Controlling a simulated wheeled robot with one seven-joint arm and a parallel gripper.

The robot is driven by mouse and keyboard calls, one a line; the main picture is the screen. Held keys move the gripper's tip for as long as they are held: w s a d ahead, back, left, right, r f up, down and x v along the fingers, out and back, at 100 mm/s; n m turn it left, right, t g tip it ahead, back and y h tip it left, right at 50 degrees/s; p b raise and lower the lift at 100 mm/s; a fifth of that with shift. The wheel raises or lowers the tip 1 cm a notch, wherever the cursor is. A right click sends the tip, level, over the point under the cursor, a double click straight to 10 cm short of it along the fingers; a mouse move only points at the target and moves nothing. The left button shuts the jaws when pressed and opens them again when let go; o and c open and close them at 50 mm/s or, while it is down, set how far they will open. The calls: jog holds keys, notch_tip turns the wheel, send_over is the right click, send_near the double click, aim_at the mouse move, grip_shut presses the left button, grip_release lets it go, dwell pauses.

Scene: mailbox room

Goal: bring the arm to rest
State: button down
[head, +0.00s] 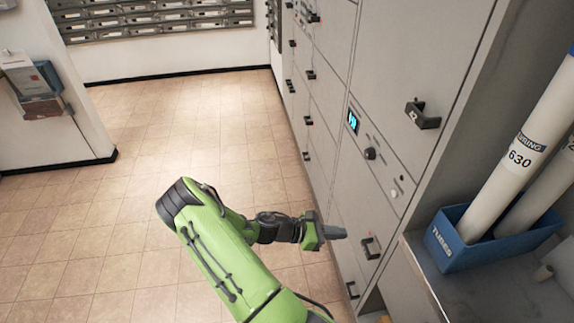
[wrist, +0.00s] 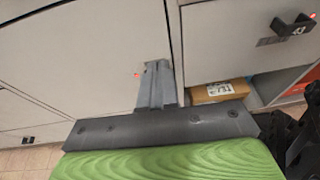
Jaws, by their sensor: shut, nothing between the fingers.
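My gripper (head: 335,233) is at the end of my green arm in the head view, close to the lower doors of the grey locker bank (head: 395,75). In the wrist view my gripper (wrist: 157,68) points at pale locker doors (wrist: 90,45), with its two fingers together and nothing between them. A dark door handle (head: 370,247) is just right of the fingertips in the head view. I cannot tell whether the fingers touch the door.
A grey shelf (head: 485,280) at the right holds a blue bin (head: 450,240) with white tubes (head: 515,150). A cardboard box (wrist: 218,92) sits in an open compartment in the wrist view. The tiled floor (head: 150,140) left of my arm is clear. Mailboxes (head: 150,18) line the back wall.

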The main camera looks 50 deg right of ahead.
jog(key=shift+w, duration=0.1)
jog(key=w+a+r+m+t+y+p, duration=0.35)
jog(key=w+a+r+t, duration=0.2)
jog(key=a+r, duration=0.35)
jog(key=w+a+r+m+t+y+p, duration=0.2)
jog(key=w+a+r+m+t+y, duration=0.3)
jog(key=a+r, duration=0.4)
jog(key=s+a+r+t+y+p, duration=0.1)
jog(key=s+a+r+t+p, duration=0.1)
jog(key=a+r, duration=0.5)
jog(key=s+a+r+t+y+p, duration=0.1)
jog(key=s+a+r+t, duration=0.2)
jog(key=s+a+r, duration=0.2)
jog(key=a+r, duration=0.3)
jog(key=r, duration=0.2)
jog(key=shift+a+p, duration=0.15)
jog(key=shift+p, duration=0.2)
jog(key=shift+r+m+t, duration=0.1)
jog(key=shift+m+t, duration=0.15)
